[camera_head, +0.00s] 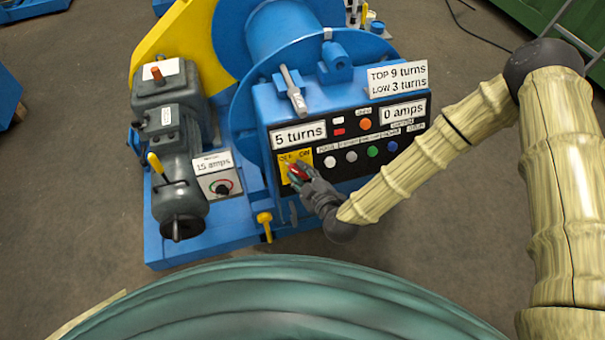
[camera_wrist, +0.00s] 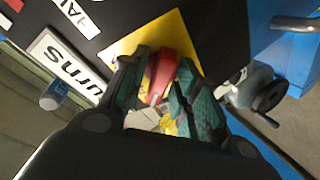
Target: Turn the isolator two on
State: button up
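The isolator is a red rotary handle (camera_head: 297,173) on a yellow plate (camera_head: 284,160) marked OFF and ON, at the lower left of the black control panel. My gripper (camera_head: 309,183) is at the handle, coming from the lower right. In the wrist view the red handle (camera_wrist: 163,78) sits between the two fingers of my gripper (camera_wrist: 166,76), which appear to press on its sides. The yellow plate (camera_wrist: 185,35) shows behind. My fingers hide part of the handle, so its exact setting is hard to read. I cannot read a number on this isolator.
The panel (camera_head: 345,170) carries several buttons and signs reading "5 turns" and "0 amps". A smaller box (camera_head: 218,184) with a rotary knob and a "15 amps" sign stands left. A yellow-handled lever (camera_head: 265,222) is below the panel. A grey motor with a handwheel (camera_head: 182,224) stands further left.

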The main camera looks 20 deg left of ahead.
grip_shut()
jog(key=shift+m, duration=0.4)
jog(key=m+b, duration=0.1)
jog(key=m, duration=0.2)
jog(key=shift+f+t, duration=0.15)
jog(key=shift+t, duration=0.25)
jog(key=m+t+h+b, duration=0.1)
jog(key=m, duration=0.4)
jog(key=shift+a+m, duration=0.1)
jog(key=shift+m, duration=0.2)
jog(key=m, duration=0.2)
jog(key=m+h, duration=0.1)
jog(key=m, duration=0.2)
jog(key=shift+s+t+h, duration=0.1)
jog(key=shift+t+h, duration=0.2)
jog(key=shift+t, duration=0.1)
jog(key=m, duration=0.4)
jog(key=m+h, duration=0.1)
jog(key=shift+a+r+m, duration=0.15)
jog(key=shift+r+m, duration=0.1)
jog(key=shift+m, duration=0.15)
